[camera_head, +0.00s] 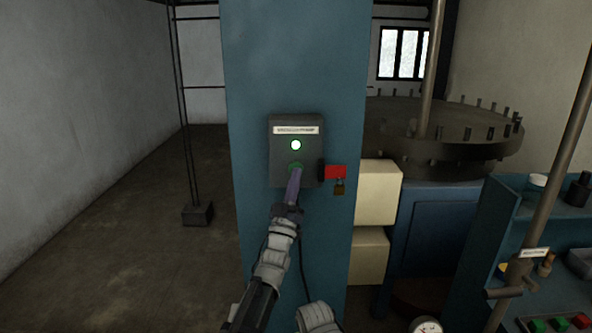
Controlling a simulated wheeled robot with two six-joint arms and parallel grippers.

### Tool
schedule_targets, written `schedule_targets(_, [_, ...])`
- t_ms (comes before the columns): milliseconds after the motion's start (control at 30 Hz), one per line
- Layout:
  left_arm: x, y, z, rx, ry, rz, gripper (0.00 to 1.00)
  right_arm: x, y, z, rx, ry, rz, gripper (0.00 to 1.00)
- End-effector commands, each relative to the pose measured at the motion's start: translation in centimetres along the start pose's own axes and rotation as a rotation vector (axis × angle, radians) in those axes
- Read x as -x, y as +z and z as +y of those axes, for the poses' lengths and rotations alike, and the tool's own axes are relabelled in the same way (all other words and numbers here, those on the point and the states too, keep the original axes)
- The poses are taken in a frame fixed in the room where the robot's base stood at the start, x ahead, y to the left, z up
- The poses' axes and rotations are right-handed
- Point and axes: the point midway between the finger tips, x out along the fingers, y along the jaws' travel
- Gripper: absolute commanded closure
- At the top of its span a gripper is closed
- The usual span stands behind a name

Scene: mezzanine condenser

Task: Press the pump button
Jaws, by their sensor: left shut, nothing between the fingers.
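The pump control box (284,150) is a dark grey panel on the front of a blue column, with a pale label strip (296,130) across its top. A round lamp (295,145) glows white-green in the upper part of the box. The green pump button (297,167) sits below the lamp and is partly hidden by my fingertips. My left gripper (294,182) is shut and empty, its tips in front of the button's lower part. I cannot tell whether they touch it.
A red tag (335,172) with a brass padlock (339,187) sits at the box's right side. Cream boxes (376,193) are stacked right of the blue column (295,60). A bolted round vessel (450,130) and a blue console (520,240) stand farther right.

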Motion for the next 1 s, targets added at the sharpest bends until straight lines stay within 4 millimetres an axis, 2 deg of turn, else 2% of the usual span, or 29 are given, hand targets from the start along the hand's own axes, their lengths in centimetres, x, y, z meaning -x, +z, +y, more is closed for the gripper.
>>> schedule_targets(467, [0.7, -0.4, 0.5, 0.0, 0.0, -0.003, 1.0, -0.1, 0.0, 0.0, 0.0, 0.0, 0.0, 1.0])
schedule_targets(1000, [4.2, -3.0, 3.0, 0.0, 0.0, -0.002, 1.0, -0.1, 0.0, 0.0, 0.0, 0.0, 0.0, 1.0])
